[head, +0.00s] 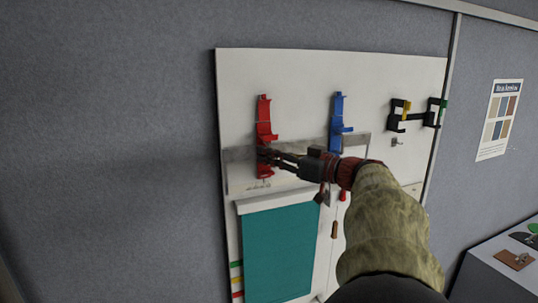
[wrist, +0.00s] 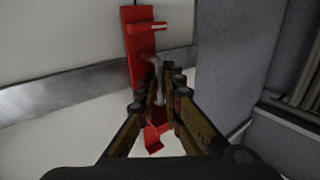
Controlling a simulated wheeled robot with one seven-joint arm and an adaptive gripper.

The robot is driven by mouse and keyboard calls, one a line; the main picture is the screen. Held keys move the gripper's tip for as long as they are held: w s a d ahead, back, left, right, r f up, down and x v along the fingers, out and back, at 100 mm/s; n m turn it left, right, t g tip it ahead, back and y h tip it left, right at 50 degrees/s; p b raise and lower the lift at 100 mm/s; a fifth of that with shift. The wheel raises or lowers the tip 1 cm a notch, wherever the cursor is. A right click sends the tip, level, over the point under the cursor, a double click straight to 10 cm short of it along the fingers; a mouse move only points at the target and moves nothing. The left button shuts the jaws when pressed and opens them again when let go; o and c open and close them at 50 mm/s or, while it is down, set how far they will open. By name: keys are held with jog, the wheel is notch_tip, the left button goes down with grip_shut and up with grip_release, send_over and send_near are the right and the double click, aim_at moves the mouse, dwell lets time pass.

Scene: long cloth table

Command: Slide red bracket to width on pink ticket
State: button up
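The red bracket (head: 264,108) is mounted upright on the white board, across a grey metal strip. It also shows in the wrist view (wrist: 140,50), with a prong at its top and a red hook low down. My gripper (head: 268,156) is at the bracket's lower part, reaching in from the right. In the wrist view my gripper (wrist: 160,90) has its fingers close together on either side of a pale bent rod (wrist: 156,68) in front of the bracket. Whether they press on the rod I cannot tell. I cannot make out a pink ticket.
A blue bracket (head: 338,115) is mounted to the right, and black brackets (head: 397,116) are farther right. A teal panel (head: 280,250) hangs below, beside coloured tabs (head: 236,280). A small tool (head: 334,229) hangs under my arm. A table (head: 490,275) stands at lower right.

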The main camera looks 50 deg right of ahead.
grip_shut()
dwell(0.3)
jog(key=b, duration=0.4)
jog(key=shift+a+f, duration=0.1)
jog(key=shift+f, duration=0.05)
jog(key=shift+w+r, duration=0.1)
jog(key=shift+r, duration=0.1)
jog(key=shift+o, duration=0.9)
grip_release()
jog(key=shift+a, duration=0.1)
jog(key=s+d, duration=0.1)
jog(key=s, duration=1.1)
